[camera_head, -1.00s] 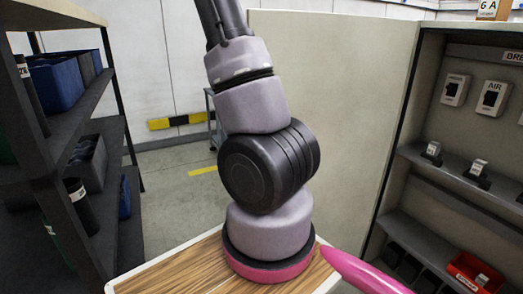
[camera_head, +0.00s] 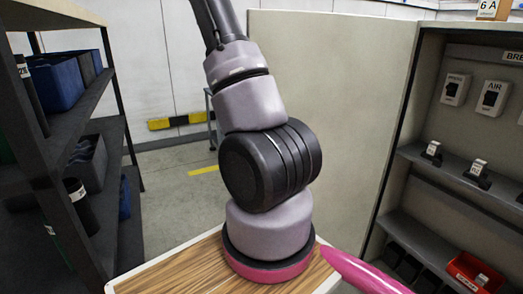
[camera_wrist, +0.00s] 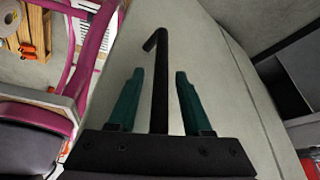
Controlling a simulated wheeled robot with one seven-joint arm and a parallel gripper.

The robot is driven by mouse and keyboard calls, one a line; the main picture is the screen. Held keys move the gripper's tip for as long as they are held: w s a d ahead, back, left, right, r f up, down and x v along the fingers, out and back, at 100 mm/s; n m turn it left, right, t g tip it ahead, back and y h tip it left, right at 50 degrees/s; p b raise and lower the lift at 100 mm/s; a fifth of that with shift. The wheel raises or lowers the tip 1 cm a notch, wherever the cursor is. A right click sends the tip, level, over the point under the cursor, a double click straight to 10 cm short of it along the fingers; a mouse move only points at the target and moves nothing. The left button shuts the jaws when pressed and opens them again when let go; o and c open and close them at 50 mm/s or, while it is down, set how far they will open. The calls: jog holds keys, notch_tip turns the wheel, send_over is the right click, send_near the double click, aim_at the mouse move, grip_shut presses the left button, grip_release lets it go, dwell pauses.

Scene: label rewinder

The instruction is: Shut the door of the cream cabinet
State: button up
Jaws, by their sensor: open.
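The cream cabinet (camera_head: 424,109) stands at the right in the head view, with its inside showing. Its door (camera_head: 331,115) is open and swung out to the left, a tall flat panel behind my arm. In the wrist view the door (camera_wrist: 205,45) fills the middle as a pale surface. A black bar handle (camera_wrist: 161,85) with a bent end lies in front of it. My gripper (camera_wrist: 160,73) is open, with one teal finger on each side of the handle and visible gaps on both sides. My gripper is out of sight in the head view.
Shelves inside the cabinet carry small devices and a red bin (camera_head: 475,272). A dark rack (camera_head: 50,170) with blue bins stands at the left. A wood-topped surface (camera_head: 190,270) is below my arm. Open floor (camera_head: 180,185) lies between the rack and the door.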

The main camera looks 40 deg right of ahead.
grip_shut()
dwell(1.3)
